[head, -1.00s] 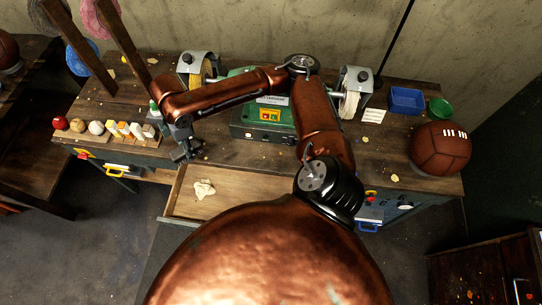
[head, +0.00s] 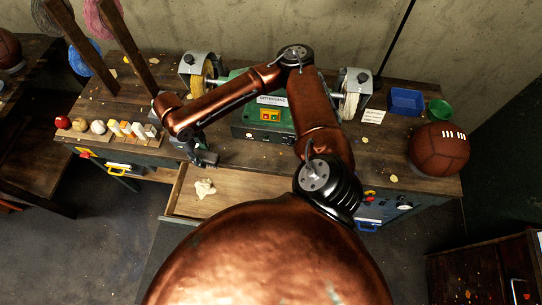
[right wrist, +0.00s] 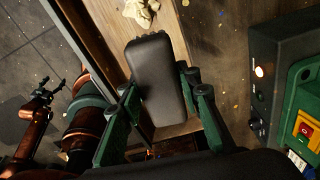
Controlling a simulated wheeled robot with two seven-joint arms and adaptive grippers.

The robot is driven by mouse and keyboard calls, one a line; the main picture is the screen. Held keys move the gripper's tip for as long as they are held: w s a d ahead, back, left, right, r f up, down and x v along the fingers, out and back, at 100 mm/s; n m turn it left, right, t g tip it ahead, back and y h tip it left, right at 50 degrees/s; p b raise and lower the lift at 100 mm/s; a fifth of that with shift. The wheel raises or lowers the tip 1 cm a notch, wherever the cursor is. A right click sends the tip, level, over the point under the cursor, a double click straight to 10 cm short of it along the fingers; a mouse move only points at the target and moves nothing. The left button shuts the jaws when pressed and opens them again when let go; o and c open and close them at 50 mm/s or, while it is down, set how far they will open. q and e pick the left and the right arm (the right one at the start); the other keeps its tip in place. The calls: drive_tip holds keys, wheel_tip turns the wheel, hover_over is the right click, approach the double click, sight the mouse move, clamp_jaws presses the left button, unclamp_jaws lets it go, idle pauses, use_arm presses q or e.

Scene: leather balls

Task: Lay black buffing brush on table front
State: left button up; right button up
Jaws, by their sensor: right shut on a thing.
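My right gripper (head: 199,150) is over the front left part of the workbench, just above the back left corner of the open drawer. In the right wrist view its green fingers (right wrist: 160,88) are shut on the black buffing brush (right wrist: 157,66), a dark rounded block. In the head view the brush (head: 208,159) is small and dark below the gripper. I cannot tell whether it touches the table (head: 245,155). The dark gripper of another arm of mine, likely the left (right wrist: 47,90), shows small at the left of the right wrist view; its jaws are unclear.
The open drawer (head: 240,190) holds a crumpled cloth (head: 204,188). A rack of small balls and blocks (head: 110,132) stands left. The green buffing machine (head: 262,115) is behind. A leather ball (head: 439,149), blue tray (head: 406,101) and green bowl (head: 439,109) are at right.

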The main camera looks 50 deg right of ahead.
drive_tip(key=shift+d+n, duration=0.1)
drive_tip(key=shift+n, duration=0.4)
drive_tip(key=shift+s+d+f, duration=0.1)
drive_tip(key=shift+d+f, duration=0.15)
drive_tip(key=d+f, duration=0.2)
drive_tip(key=d, duration=0.1)
drive_tip(key=s+d+f, duration=0.1)
drive_tip(key=d+f, duration=0.2)
drive_tip(key=d, duration=0.1)
drive_tip(key=d+f, duration=0.2)
drive_tip(key=d, duration=0.2)
drive_tip(key=shift+s+d+f, duration=0.15)
drive_tip(key=shift+d+f, duration=0.35)
drive_tip(key=shift+f, duration=0.05)
drive_tip(key=f, duration=0.2)
drive_tip(key=d+f, duration=0.1)
drive_tip(key=f, duration=0.1)
drive_tip(key=shift+s+d+f+b, duration=0.1)
drive_tip(key=shift+d+f+b, duration=0.1)
drive_tip(key=shift+f+b, duration=0.2)
drive_tip(key=shift+r, duration=0.1)
